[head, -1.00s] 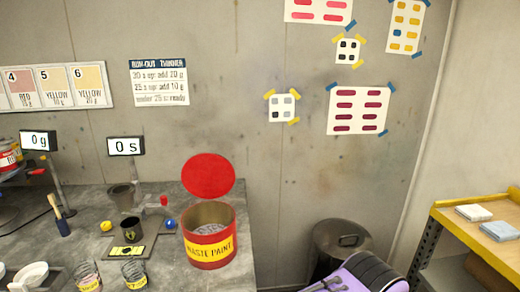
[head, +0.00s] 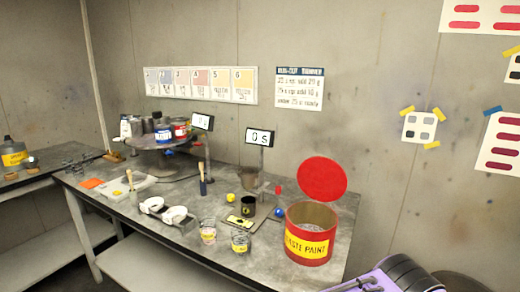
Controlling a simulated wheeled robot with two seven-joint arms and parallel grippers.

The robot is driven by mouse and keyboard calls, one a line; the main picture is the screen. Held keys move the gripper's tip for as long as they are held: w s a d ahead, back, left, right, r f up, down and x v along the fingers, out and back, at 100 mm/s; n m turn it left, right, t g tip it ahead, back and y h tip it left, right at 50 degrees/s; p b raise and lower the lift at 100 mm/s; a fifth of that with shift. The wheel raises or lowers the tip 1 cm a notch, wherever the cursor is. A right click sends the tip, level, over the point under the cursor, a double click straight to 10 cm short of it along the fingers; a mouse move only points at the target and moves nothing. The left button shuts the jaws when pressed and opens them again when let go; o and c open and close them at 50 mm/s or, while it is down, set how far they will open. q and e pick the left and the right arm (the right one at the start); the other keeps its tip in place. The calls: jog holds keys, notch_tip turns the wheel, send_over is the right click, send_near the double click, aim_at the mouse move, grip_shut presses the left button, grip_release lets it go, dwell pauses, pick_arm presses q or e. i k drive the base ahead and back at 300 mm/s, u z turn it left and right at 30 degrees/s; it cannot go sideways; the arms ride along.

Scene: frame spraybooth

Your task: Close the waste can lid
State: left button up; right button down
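The waste can (head: 308,240) is a red cylinder with a yellow "WASTE PAINT" label, standing upright near the right end of the grey workbench. Its round red lid (head: 322,180) is open, raised steeply behind the can's mouth, so the greyish inside shows. The hinge is hard to make out. A purple and black part of my own arm shows at the bottom right, apart from the can. No gripper fingertips can be made out on it. My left gripper is out of view.
On the workbench (head: 180,205), left of the can, are a black cup (head: 248,206), a blue ball (head: 279,212), glass jars (head: 240,241) and a timer display (head: 259,137). Paint tins (head: 162,133) stand farther left.

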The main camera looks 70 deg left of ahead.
aim_at(322, 180)
jog(key=u, duration=2.4)
